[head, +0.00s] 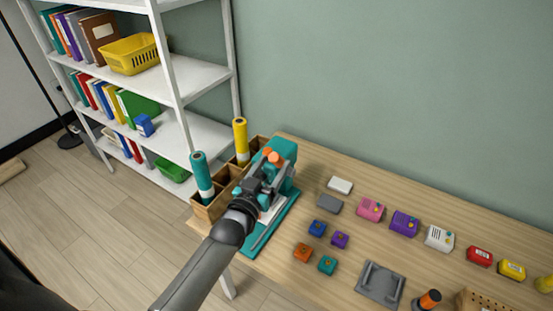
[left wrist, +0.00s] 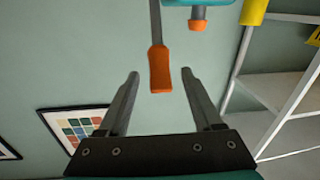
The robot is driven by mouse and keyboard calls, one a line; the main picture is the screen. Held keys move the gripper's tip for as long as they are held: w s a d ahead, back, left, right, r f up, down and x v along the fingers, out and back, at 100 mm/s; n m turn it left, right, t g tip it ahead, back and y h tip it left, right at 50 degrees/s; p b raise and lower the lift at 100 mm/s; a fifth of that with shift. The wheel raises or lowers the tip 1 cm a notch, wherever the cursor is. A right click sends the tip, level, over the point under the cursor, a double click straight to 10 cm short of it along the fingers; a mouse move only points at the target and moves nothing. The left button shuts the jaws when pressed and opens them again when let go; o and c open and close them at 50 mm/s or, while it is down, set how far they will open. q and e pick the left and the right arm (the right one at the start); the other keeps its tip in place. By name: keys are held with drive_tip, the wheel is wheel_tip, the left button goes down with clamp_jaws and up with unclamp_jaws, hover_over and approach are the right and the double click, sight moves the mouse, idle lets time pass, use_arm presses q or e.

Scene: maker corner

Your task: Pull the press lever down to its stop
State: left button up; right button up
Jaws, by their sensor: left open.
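The teal press (head: 289,152) stands at the left end of the wooden table on a teal base (head: 268,240). Its orange parts show near the top, just past my gripper. In the left wrist view the lever is a grey bar with an orange handle (left wrist: 160,68) at its end. My left gripper (head: 272,170) is in front of the press and hides part of it. In the left wrist view the left gripper (left wrist: 160,73) is open, with the handle's end appearing between its fingertips and apart from both. My right gripper is not in view.
A wooden divided box (head: 206,212) with a teal roll (head: 202,178) and a yellow roll (head: 241,140) stands left of the press. Several small coloured blocks and a grey tray (head: 380,285) lie to the right. A white shelf (head: 205,78) stands behind left.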

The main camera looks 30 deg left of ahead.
use_arm(q)
drive_tip(key=shift+w+a, duration=0.1)
drive_tip(key=shift+w, duration=1.35)
drive_tip(key=shift+c, duration=0.4)
clamp_jaws()
